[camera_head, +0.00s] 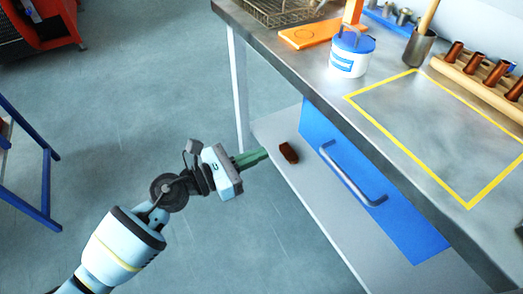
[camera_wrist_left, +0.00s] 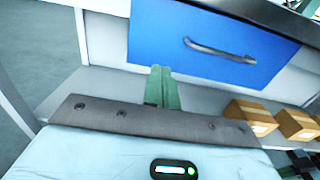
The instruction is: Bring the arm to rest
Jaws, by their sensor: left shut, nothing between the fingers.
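My left gripper (camera_head: 252,158) is shut and empty, with its green fingers together. It hangs in the air in front of the bench, at the left end of the lower shelf in the head view. In the left wrist view the green fingers (camera_wrist_left: 162,88) point toward the blue drawer (camera_wrist_left: 200,45), and a gap shows between them and the drawer front. My right gripper is in neither view.
The drawer (camera_head: 365,190) is closed under the steel bench top. A brown object (camera_head: 289,152) lies on the lower shelf (camera_head: 320,205). Cardboard boxes (camera_wrist_left: 250,116) stand there in the wrist view. A white-and-blue pot (camera_head: 350,55) stands on the bench.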

